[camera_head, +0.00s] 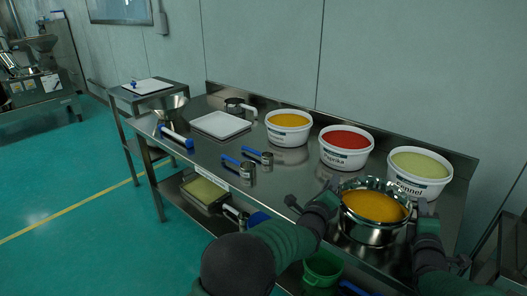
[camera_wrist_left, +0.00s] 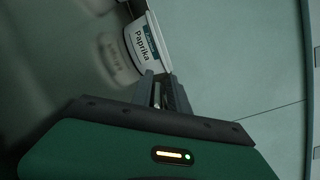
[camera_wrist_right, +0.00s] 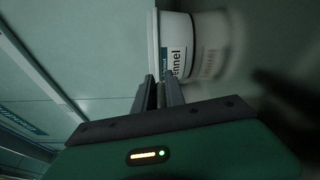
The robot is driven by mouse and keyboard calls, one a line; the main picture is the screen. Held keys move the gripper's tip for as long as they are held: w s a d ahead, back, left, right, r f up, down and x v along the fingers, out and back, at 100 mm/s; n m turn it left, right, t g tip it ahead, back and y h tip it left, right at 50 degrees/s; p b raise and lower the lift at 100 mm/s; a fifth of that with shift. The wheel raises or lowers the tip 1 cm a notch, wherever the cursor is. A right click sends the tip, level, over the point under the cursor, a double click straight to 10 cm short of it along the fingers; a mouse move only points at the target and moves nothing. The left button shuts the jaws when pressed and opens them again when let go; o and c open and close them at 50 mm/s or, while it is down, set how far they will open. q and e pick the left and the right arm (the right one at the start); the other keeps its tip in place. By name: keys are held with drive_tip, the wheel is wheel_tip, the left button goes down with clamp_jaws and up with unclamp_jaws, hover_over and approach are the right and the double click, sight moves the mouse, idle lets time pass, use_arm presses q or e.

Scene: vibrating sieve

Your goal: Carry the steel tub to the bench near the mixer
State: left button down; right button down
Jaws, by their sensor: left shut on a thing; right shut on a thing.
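The steel tub (camera_head: 370,234), filled with orange-yellow powder, is at the front right of the steel table in the head view. My left gripper (camera_head: 335,190) is shut on the tub's left side. My right gripper (camera_head: 422,208) is shut on its right side. The tub looks upright; whether its base touches the table I cannot tell. The wrist views show the closed left fingers (camera_wrist_left: 160,92) and right fingers (camera_wrist_right: 158,92), but the tub itself is not clear there. A steel machine (camera_head: 38,75), possibly the mixer, stands far left.
White buckets of orange (camera_head: 289,134), red (camera_head: 345,156) and green (camera_head: 419,182) powder stand behind the tub. A white tray (camera_head: 220,125), blue-handled scoops and a funnel (camera_head: 171,106) lie further left. A green bucket (camera_head: 322,269) is below. Open green floor (camera_head: 60,175) lies left.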

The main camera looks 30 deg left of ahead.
use_arm(q)
drive_tip(key=c, duration=1.3)
unclamp_jaws()
drive_tip(key=shift+s+r+p, duration=0.1)
drive_tip(key=shift+s+p, duration=0.05)
drive_tip(key=shift+p, duration=0.15)
use_arm(e)
drive_tip(key=c, duration=1.4)
unclamp_jaws()
drive_tip(key=shift+s+r, duration=0.1)
drive_tip(key=shift+s, duration=0.05)
use_arm(q)
drive_tip(key=s, duration=1.1)
drive_tip(key=shift+s, duration=0.4)
use_arm(e)
drive_tip(key=s, duration=1.2)
drive_tip(key=shift+d, duration=0.35)
drive_tip(key=shift+w, duration=0.1)
